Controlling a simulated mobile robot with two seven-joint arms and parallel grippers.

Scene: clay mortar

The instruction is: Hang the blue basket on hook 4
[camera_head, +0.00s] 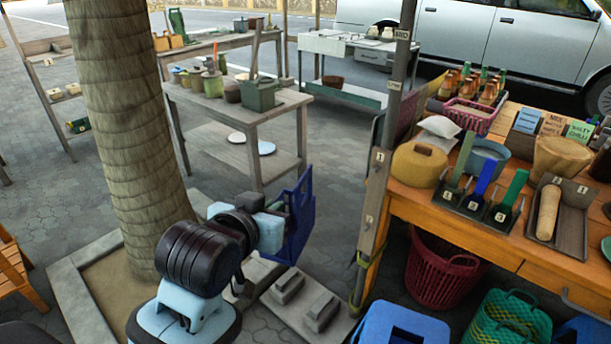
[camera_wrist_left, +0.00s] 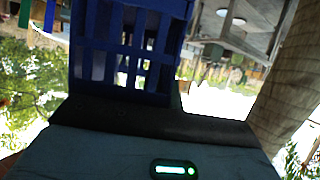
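The blue basket (camera_head: 297,217) hangs in the air at the end of my left arm, between the tree and the wooden post. My left gripper (camera_head: 275,218) is at the basket's left side and appears shut on it; the fingertips are hidden. In the left wrist view the blue basket (camera_wrist_left: 125,50) fills the upper middle, with its slatted wall visible. The post (camera_head: 372,190) to the right carries small number labels, such as one (camera_head: 380,156) and a lower one (camera_head: 368,219). I cannot pick out hook 4 for certain. The basket is apart from the post. My right gripper is not in view.
An orange table (camera_head: 480,225) full of goods stands right of the post. Below are a red basket (camera_head: 440,272), a green basket (camera_head: 508,318) and a blue bin (camera_head: 400,325). Grey blocks (camera_head: 305,302) lie under the held basket. A tree trunk (camera_head: 125,120) stands left.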

